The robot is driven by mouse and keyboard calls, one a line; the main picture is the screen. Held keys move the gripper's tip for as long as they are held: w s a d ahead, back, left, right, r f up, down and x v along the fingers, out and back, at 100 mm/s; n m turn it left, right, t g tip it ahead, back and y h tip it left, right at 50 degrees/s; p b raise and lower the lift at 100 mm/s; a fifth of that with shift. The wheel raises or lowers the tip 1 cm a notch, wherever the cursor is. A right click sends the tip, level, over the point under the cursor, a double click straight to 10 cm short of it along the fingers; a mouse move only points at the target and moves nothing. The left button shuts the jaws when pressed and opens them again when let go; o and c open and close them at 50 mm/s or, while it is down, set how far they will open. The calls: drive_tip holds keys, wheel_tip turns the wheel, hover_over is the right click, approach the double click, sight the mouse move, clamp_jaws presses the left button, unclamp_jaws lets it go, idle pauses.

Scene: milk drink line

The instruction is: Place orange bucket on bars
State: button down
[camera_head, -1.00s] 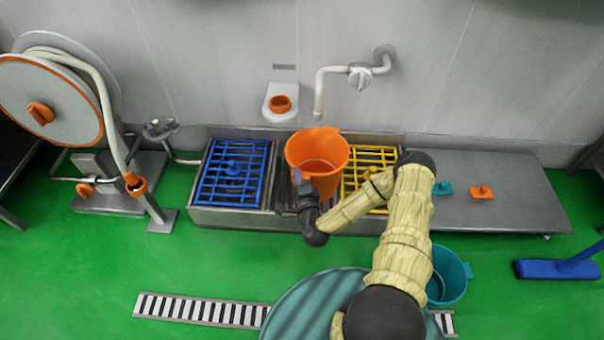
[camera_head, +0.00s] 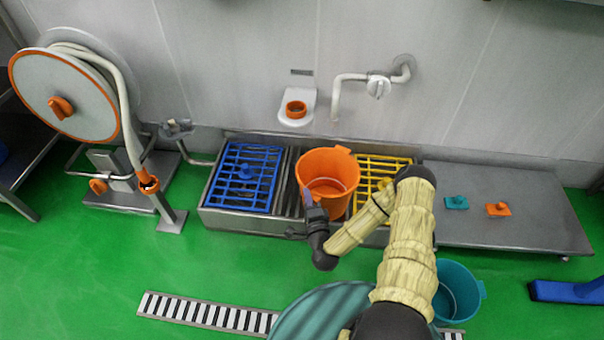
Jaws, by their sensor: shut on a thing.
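The orange bucket (camera_head: 322,183) is upright over the middle of the metal trough, between the blue bars (camera_head: 246,178) and the yellow bars (camera_head: 368,172). Plain metal bars (camera_head: 291,192) show beside its left side. My gripper (camera_head: 313,208) is shut on the bucket's near side, and its fingers are partly hidden. The bucket's underside is hidden, so I cannot tell whether it touches the bars. My arm covers part of the yellow bars.
A white tap (camera_head: 340,95) sticks out from the wall behind the bucket. An orange ring holder (camera_head: 296,108) is on the wall. A hose reel (camera_head: 65,97) stands left. A teal bucket (camera_head: 462,292) is on the floor at right. The grey bench (camera_head: 500,228) is mostly clear.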

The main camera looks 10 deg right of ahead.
sight(299, 167)
drive_tip(key=w+b, duration=0.4)
drive_tip(key=w, duration=1)
drive_tip(key=shift+a, duration=0.25)
drive_tip(key=shift+b, duration=0.35)
drive_tip(key=shift+w, duration=0.6)
drive_tip(key=shift+f+b, duration=1.35)
drive_tip(key=shift+f, duration=0.4)
drive_tip(key=shift+f, duration=0.1)
drive_tip(key=c, duration=1.5)
unclamp_jaws()
